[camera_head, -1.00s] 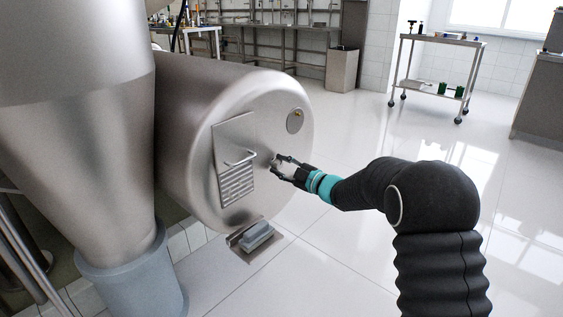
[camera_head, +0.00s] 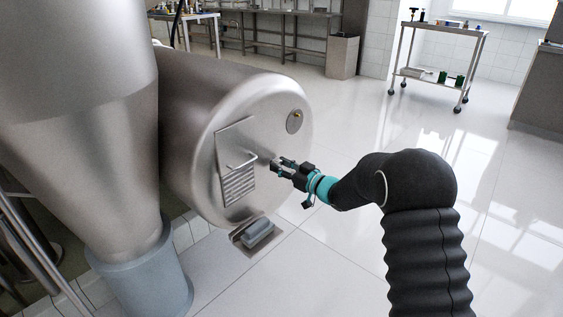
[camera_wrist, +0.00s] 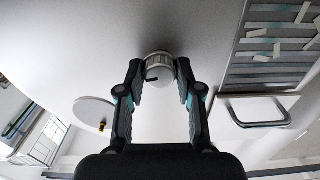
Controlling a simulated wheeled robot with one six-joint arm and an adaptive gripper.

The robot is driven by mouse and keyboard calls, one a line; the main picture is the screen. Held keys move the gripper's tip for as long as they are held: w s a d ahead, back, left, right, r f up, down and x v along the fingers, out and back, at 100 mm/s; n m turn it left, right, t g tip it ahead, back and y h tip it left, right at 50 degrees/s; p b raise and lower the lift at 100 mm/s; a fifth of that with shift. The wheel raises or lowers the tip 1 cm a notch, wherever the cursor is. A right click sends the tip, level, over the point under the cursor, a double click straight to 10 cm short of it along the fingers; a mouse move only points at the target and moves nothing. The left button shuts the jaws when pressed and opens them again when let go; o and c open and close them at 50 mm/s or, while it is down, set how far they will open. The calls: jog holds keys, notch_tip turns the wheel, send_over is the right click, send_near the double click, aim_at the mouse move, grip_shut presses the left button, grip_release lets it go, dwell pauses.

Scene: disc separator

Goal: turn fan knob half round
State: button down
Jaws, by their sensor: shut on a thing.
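The fan knob (camera_wrist: 159,66) is a small, round, light grey knob with a short dark mark, on the round metal end face of the drum (camera_head: 262,115). In the wrist view it sits between the fingertips of my gripper (camera_wrist: 160,76). My gripper is shut on the knob, with one finger on each side. In the head view my gripper (camera_head: 276,164) is at the drum face, right of the vented panel, and its fingers hide most of the knob.
A vented panel (camera_head: 234,144) with a bar handle (camera_wrist: 258,112) is beside the knob. A round plate with a brass fitting (camera_head: 294,121) is at the upper right of the face. A grey pedal-like block (camera_head: 258,232) is below.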

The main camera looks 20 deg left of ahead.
jog(key=shift+m+p, duration=0.4)
jog(key=shift+m, duration=0.4)
jog(key=shift+f, duration=0.1)
jog(key=c, duration=0.8)
grip_release()
jog(key=shift+o, duration=0.2)
jog(key=shift+d, duration=0.1)
jog(key=v, duration=1.2)
